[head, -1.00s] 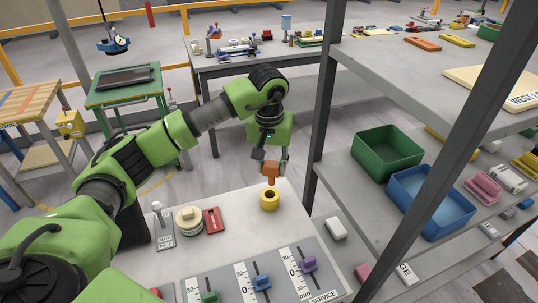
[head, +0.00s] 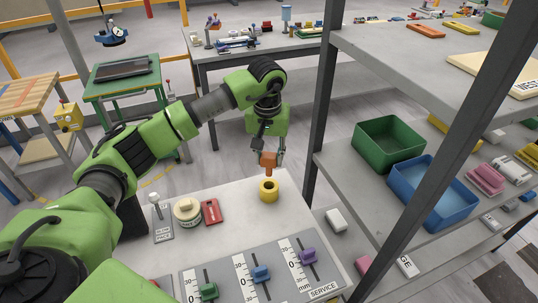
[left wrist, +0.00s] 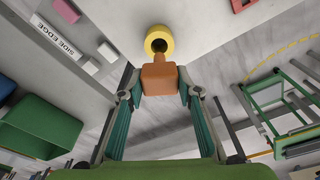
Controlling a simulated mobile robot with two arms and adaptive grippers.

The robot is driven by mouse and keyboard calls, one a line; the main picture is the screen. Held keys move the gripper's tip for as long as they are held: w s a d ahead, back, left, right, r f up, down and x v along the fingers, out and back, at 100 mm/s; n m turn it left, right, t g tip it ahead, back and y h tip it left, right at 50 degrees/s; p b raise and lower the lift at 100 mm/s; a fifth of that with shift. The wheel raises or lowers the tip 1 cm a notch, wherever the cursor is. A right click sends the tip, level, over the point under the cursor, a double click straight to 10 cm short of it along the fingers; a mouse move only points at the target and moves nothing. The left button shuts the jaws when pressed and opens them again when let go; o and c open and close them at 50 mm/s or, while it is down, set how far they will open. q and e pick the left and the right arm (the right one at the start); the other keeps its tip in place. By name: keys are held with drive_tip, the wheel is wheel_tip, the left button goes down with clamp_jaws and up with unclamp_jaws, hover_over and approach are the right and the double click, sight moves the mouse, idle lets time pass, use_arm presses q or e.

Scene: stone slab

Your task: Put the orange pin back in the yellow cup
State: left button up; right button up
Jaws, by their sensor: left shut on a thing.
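The orange pin (head: 268,160) has a blocky head and a narrower lower end. My left gripper (head: 269,154) is shut on its head and holds it upright above the yellow cup (head: 268,190). The cup is a short round ring with a dark opening, standing near the far edge of the pale slab. In the left wrist view the pin (left wrist: 160,78) sits between the fingers (left wrist: 160,92), and its narrow end overlaps the opening of the cup (left wrist: 159,34). I cannot tell whether the tip is inside the opening. My right gripper is not in view.
A red block (head: 211,211) and a round cream-lidded container (head: 187,211) stand left of the cup. A slider panel (head: 228,284) lies nearer. A shelf post (head: 323,100) rises close on the right, with green (head: 388,144) and blue bins (head: 432,195) beyond.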

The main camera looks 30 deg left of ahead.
sight(269, 175)
use_arm(q)
drive_tip(key=shift+f+b, duration=1.3)
drive_tip(key=shift+f, duration=0.6)
drive_tip(key=shift+f+b, duration=1.8)
drive_tip(key=shift+f, duration=0.5)
drive_tip(key=o, duration=1.2)
drive_tip(key=shift+o, duration=0.7)
drive_tip(key=r, duration=0.4)
drive_tip(key=s+r, duration=0.1)
drive_tip(key=r, duration=0.7)
drive_tip(key=shift+s+d, duration=0.2)
